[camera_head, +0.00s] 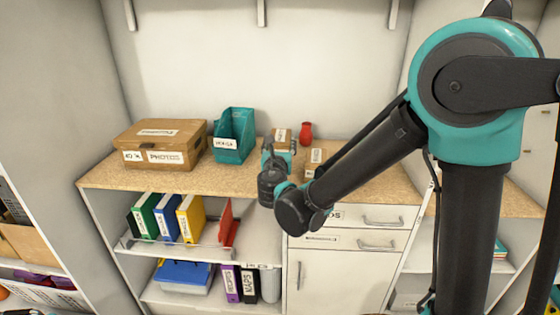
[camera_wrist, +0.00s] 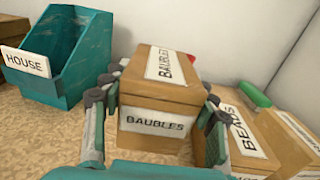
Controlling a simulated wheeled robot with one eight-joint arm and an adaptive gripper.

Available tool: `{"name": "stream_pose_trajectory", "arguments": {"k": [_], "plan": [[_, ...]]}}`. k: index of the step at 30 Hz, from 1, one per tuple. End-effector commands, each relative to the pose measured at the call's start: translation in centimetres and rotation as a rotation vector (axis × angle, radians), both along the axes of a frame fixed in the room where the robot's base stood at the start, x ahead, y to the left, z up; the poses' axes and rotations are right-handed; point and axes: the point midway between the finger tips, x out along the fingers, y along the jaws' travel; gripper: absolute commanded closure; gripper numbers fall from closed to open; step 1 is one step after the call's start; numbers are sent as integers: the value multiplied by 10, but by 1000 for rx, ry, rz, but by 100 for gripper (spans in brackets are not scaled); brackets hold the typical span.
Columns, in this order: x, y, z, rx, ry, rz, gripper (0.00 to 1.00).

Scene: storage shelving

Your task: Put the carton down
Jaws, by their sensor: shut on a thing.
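A brown carton (camera_wrist: 160,92) with white BAUBLES labels is between the fingers of my gripper (camera_wrist: 155,108) in the wrist view. One finger is on its left side and one on its right, shut on it. The carton looks upright. In the head view the carton (camera_head: 281,135) shows just beyond my gripper (camera_head: 277,152), over the back of the wooden counter (camera_head: 235,179). My gripper hides its lower part there, and I cannot tell whether its base touches the counter.
A BEADS carton (camera_wrist: 248,138) stands close on the right, with a green object (camera_wrist: 256,96) behind it. A teal bin (camera_wrist: 60,60) labelled HOUSE is left. A red vase (camera_head: 305,132) stands behind; a PHOTOS box (camera_head: 162,142) is far left. The counter between bin and carton is clear.

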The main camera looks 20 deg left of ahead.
Motion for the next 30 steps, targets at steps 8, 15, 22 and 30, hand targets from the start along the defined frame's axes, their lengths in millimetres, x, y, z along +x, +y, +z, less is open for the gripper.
{"name": "stream_pose_trajectory", "arguments": {"k": [8, 15, 22, 30], "plan": [[0, 0, -26, 0, 0, 0, 74], [0, 0, -52, 0, 0, 0, 74], [0, 0, -61, 0, 0, 0, 74], [0, 0, -63, 0, 0, 0, 74]]}}
